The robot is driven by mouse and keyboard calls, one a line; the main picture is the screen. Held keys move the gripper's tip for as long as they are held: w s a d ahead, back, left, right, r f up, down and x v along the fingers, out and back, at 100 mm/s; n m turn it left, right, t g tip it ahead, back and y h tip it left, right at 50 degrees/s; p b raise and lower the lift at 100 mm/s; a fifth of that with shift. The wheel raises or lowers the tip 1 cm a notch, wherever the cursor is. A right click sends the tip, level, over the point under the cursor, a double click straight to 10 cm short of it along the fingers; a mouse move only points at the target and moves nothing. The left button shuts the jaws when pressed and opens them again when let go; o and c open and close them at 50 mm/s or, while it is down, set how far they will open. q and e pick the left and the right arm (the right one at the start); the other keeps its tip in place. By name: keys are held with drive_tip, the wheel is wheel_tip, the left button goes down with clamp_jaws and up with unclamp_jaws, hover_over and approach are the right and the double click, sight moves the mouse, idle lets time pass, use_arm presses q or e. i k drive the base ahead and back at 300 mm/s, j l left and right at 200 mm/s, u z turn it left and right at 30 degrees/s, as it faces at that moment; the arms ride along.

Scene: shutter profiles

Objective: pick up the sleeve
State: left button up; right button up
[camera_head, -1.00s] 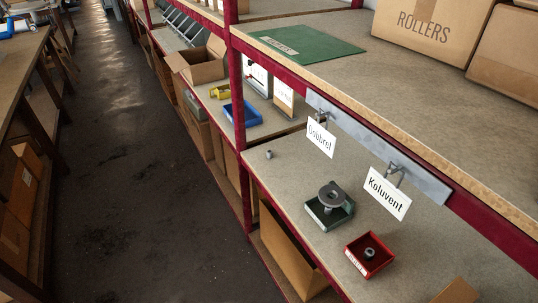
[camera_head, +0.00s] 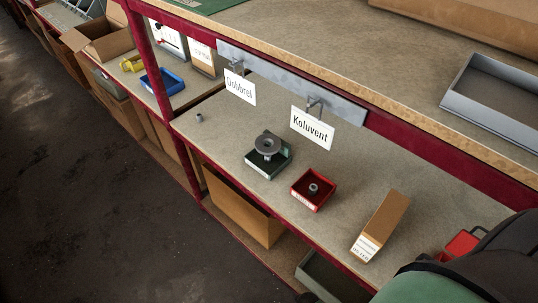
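A small grey cylindrical part (camera_head: 199,117), which looks like a sleeve, stands alone on the lower shelf (camera_head: 225,130) near its left end. Another small dark ring-shaped part (camera_head: 313,188) sits in a red bin (camera_head: 304,204) further right. I cannot tell for sure which of the two is the sleeve. A dark green bin (camera_head: 258,168) holds a grey flanged part (camera_head: 267,146). Neither of my grippers shows in the view.
Signs reading Dobbrel (camera_head: 240,88) and Koluvent (camera_head: 312,128) hang from the upper shelf's edge. A brown box (camera_head: 385,220) stands right of the red bin. A green and black rounded shape (camera_head: 470,275) covers the lower right corner. Shelf around the small cylinder is clear.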

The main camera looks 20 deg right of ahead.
sight(200, 119)
drive_tip(key=z, duration=0.35)
drive_tip(key=i+j+z, duration=0.15)
drive_tip(key=j+z, duration=0.3)
drive_tip(key=j, duration=0.3)
drive_tip(key=j+z, duration=0.45)
drive_tip(key=j, duration=0.3)
